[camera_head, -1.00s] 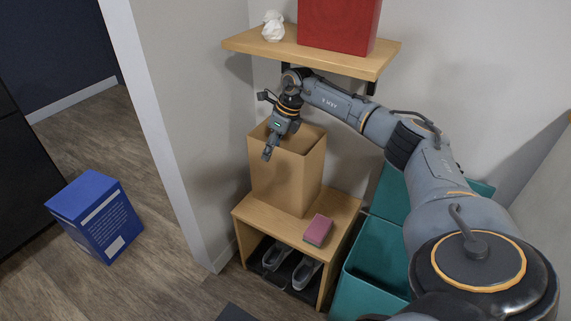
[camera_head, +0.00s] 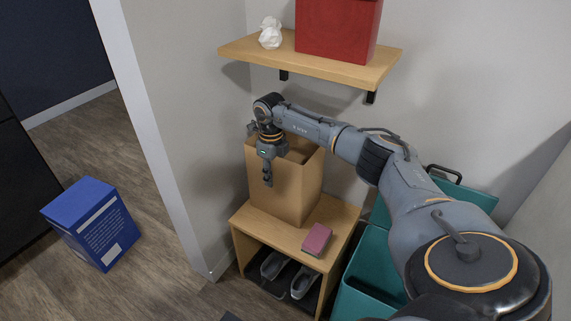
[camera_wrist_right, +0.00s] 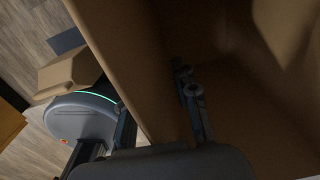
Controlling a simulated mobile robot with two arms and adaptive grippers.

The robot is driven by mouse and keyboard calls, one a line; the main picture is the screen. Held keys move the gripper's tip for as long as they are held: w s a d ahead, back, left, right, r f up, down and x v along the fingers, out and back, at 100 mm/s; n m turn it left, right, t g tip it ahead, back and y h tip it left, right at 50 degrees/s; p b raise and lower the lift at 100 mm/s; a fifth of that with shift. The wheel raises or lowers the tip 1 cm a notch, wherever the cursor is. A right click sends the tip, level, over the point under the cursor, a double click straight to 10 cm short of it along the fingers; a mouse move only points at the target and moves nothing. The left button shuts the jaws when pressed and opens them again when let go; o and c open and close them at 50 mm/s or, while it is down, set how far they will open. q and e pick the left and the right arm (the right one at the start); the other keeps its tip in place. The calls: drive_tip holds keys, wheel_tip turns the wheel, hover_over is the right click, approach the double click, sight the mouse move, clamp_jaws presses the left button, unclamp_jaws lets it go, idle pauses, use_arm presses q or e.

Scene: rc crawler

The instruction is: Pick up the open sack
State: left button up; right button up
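The open sack (camera_head: 298,193), a tall brown paper bag with an open top, stands upright on a small wooden bench. My right gripper (camera_head: 267,172) points down at the sack's left rim. One finger shows outside the front-left wall; the other is hidden in the head view. In the right wrist view, the sack's wall (camera_wrist_right: 125,65) runs between the fingers of the right gripper (camera_wrist_right: 158,108). One finger is inside the sack and one outside, with a gap between them, so the gripper looks open around the wall. My left gripper is not in view.
A pink block (camera_head: 317,239) lies on the wooden bench (camera_head: 275,232), with shoes (camera_head: 303,282) below. A wooden shelf (camera_head: 345,72) overhangs, bearing a red box (camera_head: 337,30) and white crumpled object (camera_head: 270,33). Teal bins (camera_head: 372,265) stand right. A blue box (camera_head: 92,224) is on the floor.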

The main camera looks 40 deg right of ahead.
drive_tip(key=shift+f, duration=0.15)
clamp_jaws()
idle(0.4)
